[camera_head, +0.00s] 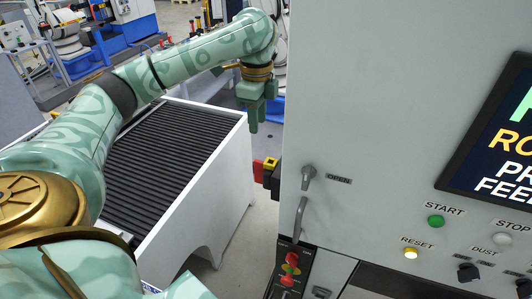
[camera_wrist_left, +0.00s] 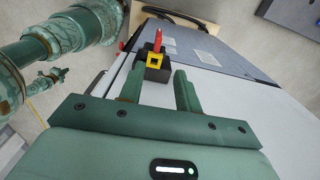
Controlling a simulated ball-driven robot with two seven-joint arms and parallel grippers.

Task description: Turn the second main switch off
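A rotary switch with a black body, a yellow plate (camera_head: 270,163) and a red part (camera_head: 258,172) sticks out from the left side of the grey machine cabinet. In the left wrist view its yellow plate (camera_wrist_left: 156,60) and upright red handle (camera_wrist_left: 157,40) show beyond my fingers. Another red and yellow switch (camera_head: 291,262) sits on a dark panel low on the cabinet front. I cannot tell which is the second main switch. My left gripper (camera_head: 258,118) hangs above and left of the side switch, fingers apart and empty (camera_wrist_left: 159,85), not visibly touching it. My right gripper is not in view.
The grey cabinet (camera_head: 370,100) fills the right, with an OPEN handle (camera_head: 308,177), a START button (camera_head: 435,221), a RESET button (camera_head: 411,253) and a screen (camera_head: 500,140). A white ribbed conveyor (camera_head: 200,200) stands at left. A floor gap lies between them.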

